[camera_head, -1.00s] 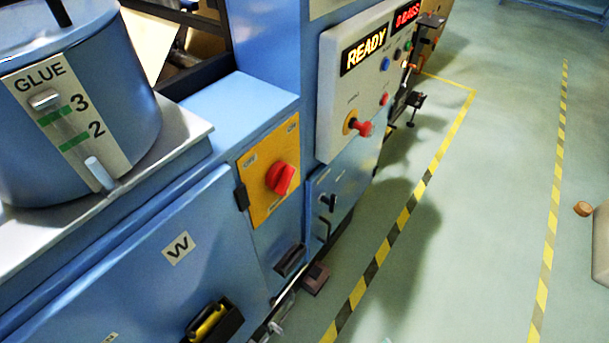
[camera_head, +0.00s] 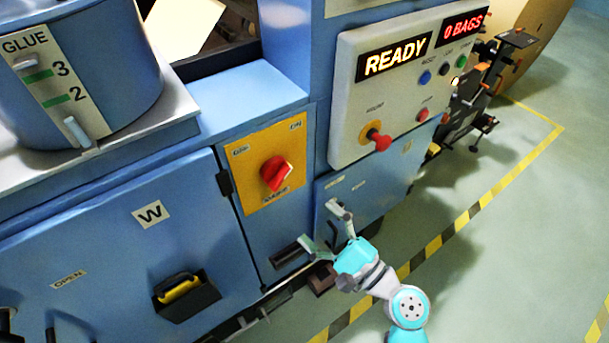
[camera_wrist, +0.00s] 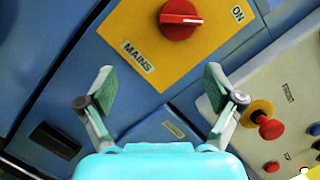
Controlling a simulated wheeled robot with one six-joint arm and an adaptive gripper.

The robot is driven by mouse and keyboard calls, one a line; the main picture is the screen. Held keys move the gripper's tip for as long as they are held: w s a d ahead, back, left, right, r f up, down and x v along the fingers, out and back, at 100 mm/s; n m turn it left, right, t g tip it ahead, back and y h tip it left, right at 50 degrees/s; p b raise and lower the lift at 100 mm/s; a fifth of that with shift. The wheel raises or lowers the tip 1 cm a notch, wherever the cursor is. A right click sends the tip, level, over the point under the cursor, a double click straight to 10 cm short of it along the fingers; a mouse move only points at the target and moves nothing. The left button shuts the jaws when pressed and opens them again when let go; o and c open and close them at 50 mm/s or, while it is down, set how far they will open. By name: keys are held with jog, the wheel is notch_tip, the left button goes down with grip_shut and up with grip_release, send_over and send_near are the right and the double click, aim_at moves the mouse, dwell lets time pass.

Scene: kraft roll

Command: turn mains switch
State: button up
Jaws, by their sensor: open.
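The mains switch is a red rotary knob (camera_head: 276,174) on a yellow plate (camera_head: 262,203) on the blue machine front. ON stands at the plate's upper right and a smaller label at its upper left. In the wrist view the knob (camera_wrist: 180,20) is at the top, with a pale mark on its right end and the MAINS label (camera_wrist: 139,57) below left. My gripper (camera_head: 322,229) is open and empty, below and right of the knob. In the wrist view its fingers (camera_wrist: 160,76) are spread wide below the knob, apart from it.
A grey panel (camera_head: 350,121) with a READY display and a protruding red mushroom button (camera_head: 378,138) is to the right. A dark handle recess (camera_head: 291,256) is below the plate. A glue pot (camera_head: 85,75) stands at left. Floor right of the machine is largely clear.

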aim_at(284, 180)
jog(key=shift+y, duration=0.8)
jog(key=x, duration=0.4)
jog(key=r+x, duration=0.1)
jog(key=x, duration=0.2)
jog(key=d+r+x, duration=0.1)
jog(key=x, duration=0.3)
jog(key=shift+w+a+r, duration=0.2)
jog(key=shift+w+r, duration=0.1)
jog(key=shift+r, duration=0.05)
jog(key=c, duration=1.1)
